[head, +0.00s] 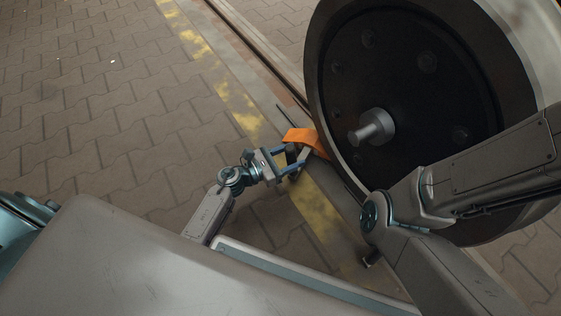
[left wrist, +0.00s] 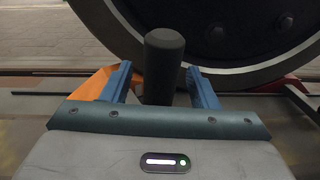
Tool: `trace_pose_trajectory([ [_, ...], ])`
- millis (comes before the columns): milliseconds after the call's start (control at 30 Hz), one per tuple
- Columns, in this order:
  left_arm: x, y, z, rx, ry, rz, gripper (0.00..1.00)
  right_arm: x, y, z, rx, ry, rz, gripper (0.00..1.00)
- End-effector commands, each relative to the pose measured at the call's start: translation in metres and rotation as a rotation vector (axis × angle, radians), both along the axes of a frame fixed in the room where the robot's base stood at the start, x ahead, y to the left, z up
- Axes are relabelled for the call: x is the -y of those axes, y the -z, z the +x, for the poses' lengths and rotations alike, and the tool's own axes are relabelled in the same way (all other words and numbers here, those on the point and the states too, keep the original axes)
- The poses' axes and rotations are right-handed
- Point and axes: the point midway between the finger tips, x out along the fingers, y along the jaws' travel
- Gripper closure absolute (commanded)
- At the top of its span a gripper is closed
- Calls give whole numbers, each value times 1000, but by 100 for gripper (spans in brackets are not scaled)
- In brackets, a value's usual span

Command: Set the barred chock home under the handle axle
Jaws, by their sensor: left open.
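An orange chock (head: 306,138) lies on the ground against the lower left of a big dark wheel (head: 430,75), which has a round axle stub (head: 374,128) at its hub. My left gripper (head: 290,160) is open at the chock's near side. In the left wrist view, a dark upright grip (left wrist: 163,62) stands between the parted fingers of my left gripper (left wrist: 160,78), with the orange chock (left wrist: 92,84) at left behind a finger. The grip seems to belong to the chock. I cannot make out a bar mark. My right gripper is out of view.
A rail (head: 262,58) runs along the wheel's foot, beside a worn yellow line (head: 195,45) on paving. A red piece (left wrist: 296,84) shows by the wheel at right. One of my arms crosses before the wheel. The paving at left is clear.

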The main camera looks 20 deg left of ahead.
Motion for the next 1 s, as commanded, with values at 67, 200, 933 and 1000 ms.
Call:
trace_pose_trajectory([
  [67,2,0,2,1,0,-1,46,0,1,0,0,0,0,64],
  [200,2,-1,3,0,0,0,46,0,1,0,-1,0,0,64],
  [933,-3,0,6,1,0,1,100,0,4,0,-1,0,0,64],
  [1000,-7,1,8,1,-1,1,100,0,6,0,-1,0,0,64],
])
